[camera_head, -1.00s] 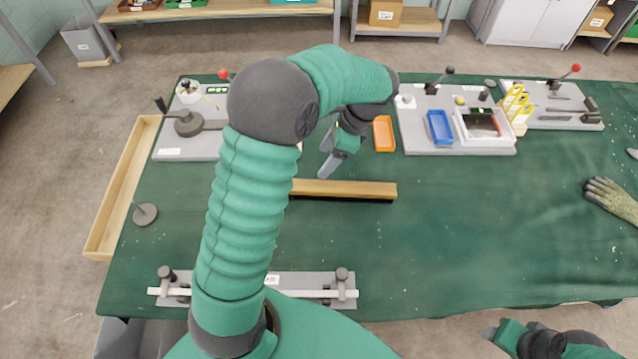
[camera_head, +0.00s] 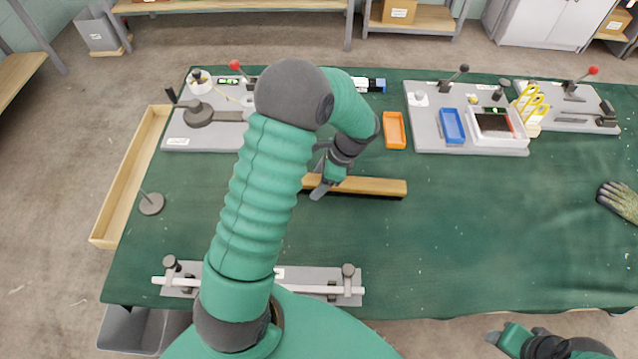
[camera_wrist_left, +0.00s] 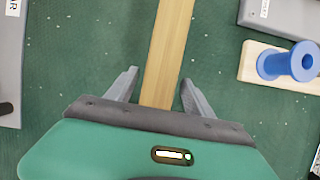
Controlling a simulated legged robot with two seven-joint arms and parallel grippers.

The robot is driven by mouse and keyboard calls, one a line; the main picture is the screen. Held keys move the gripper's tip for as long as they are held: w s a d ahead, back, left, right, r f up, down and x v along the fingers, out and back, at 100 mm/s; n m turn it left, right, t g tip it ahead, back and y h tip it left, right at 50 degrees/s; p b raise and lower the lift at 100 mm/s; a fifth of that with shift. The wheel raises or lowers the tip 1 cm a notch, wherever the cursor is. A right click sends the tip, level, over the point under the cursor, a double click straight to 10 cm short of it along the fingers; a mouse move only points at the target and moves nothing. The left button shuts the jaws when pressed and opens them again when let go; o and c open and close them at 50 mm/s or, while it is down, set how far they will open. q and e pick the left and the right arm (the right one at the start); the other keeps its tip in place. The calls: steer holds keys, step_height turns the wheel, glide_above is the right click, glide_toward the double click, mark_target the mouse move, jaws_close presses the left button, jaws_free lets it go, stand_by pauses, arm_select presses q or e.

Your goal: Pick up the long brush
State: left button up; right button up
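The long brush (camera_head: 368,187) lies on the green table as a long wooden bar with a dark underside. Its left end is hidden behind my left gripper (camera_head: 325,181). In the left wrist view the bar (camera_wrist_left: 170,45) runs up from between the two grey fingers of my left gripper (camera_wrist_left: 160,92). Those fingers are apart, one on each side of the wood, with a gap on both sides. I cannot tell how high they are above the table. My right gripper (camera_head: 496,337) is at the bottom right, off the table's front edge, and its opening is unclear.
An orange tray (camera_head: 395,131) lies behind the brush. A grey board with a blue tray (camera_head: 452,126) stands to the right. A clamped white rod (camera_head: 310,289) is at the front. A blue spool (camera_wrist_left: 290,64) shows in the wrist view.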

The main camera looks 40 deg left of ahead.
mark_target(315, 178)
arm_select(q)
jaws_close()
steer(key=shift+r, duration=0.1)
stand_by(0.3)
steer(key=shift+r, duration=0.5)
step_height(315, 178, up, 2)
steer(key=shift+r, duration=0.1)
steer(key=shift+s+d+r, duration=0.15)
steer(key=shift+s+d, duration=0.15)
steer(key=shift+s, duration=0.3)
steer(key=s+d, duration=0.2)
steer(key=s, duration=0.2)
steer(key=s+d+r, duration=0.1)
steer(key=s, duration=0.4)
steer(key=s+d, duration=0.2)
steer(key=s, duration=0.2)
steer(key=shift+s+d+r, duration=0.2)
steer(key=shift+s+d, duration=0.1)
steer(key=shift+s, duration=0.05)
